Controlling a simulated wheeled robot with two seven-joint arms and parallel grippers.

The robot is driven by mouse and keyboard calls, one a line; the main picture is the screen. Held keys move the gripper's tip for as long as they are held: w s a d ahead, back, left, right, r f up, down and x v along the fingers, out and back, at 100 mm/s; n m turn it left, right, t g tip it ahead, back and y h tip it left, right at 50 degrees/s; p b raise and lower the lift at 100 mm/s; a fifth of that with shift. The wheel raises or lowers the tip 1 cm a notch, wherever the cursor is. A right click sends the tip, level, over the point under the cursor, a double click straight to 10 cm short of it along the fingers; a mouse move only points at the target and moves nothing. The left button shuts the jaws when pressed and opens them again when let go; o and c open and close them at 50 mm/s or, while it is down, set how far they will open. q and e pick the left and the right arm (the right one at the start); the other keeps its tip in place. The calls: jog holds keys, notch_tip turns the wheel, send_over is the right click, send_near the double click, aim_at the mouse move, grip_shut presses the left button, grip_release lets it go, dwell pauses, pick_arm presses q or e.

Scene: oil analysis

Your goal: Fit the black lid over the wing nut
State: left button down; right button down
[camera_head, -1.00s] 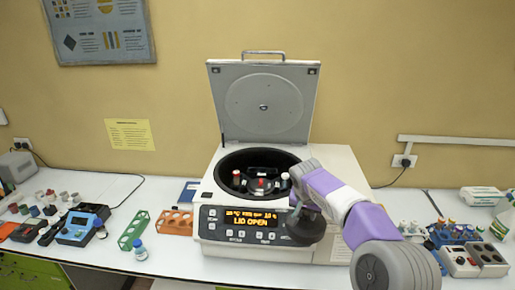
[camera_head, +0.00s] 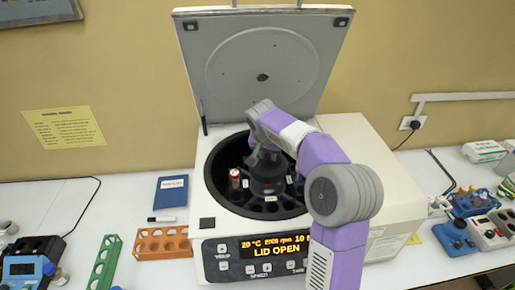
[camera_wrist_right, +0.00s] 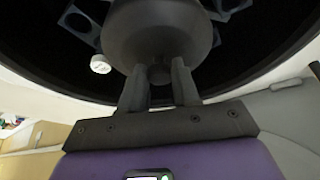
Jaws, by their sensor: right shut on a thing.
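The black lid (camera_head: 268,184) is a dark dome over the middle of the rotor in the open centrifuge (camera_head: 206,170). My right gripper (camera_head: 266,152) is above it, its arm reaching in from the right. In the right wrist view, the two fingers of my right gripper (camera_wrist_right: 159,84) are shut on the small knob of the black lid (camera_wrist_right: 158,35). The wing nut is hidden, and I cannot tell whether the lid touches the rotor. My left gripper is not in view.
The centrifuge's raised cover (camera_head: 262,60) stands behind the bowl. A red-capped tube (camera_head: 235,178) sits in the rotor left of the lid; a white cap (camera_wrist_right: 101,64) shows in the wrist view. An orange rack (camera_head: 163,242) and green rack (camera_head: 104,263) stand to the left.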

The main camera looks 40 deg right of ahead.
aim_at(267, 166)
jog(key=shift+s+f, duration=0.1)
jog(key=shift+s, duration=0.05)
jog(key=shift+f+b, duration=2.45)
jog(key=shift+f, duration=0.6)
jog(key=shift+a, duration=0.2)
jog(key=shift+f+b, duration=0.15)
jog(key=shift+b, duration=0.25)
jog(key=shift+c, duration=1.3)
grip_release()
jog(key=shift+s, duration=0.1)
